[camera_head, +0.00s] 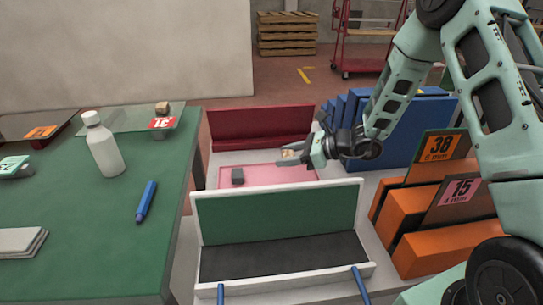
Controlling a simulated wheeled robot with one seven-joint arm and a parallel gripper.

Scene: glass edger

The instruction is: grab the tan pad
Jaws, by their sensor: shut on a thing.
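A small tan pad (289,154) is between the fingertips of my gripper (293,155). My gripper is shut on it, with the arm reaching in from the right. The pad shows above the pink mat (265,176); I cannot tell exactly how high it is. A dark grey block (238,176) sits on the mat, left of the gripper. The fingers hide part of the pad.
A green-topped table (90,220) at left holds a white bottle (104,145), a blue marker (146,202) and a small brown block (162,108) on glass. A green-backed tray (280,212) stands in front of the mat. Orange racks (440,250) stand at right.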

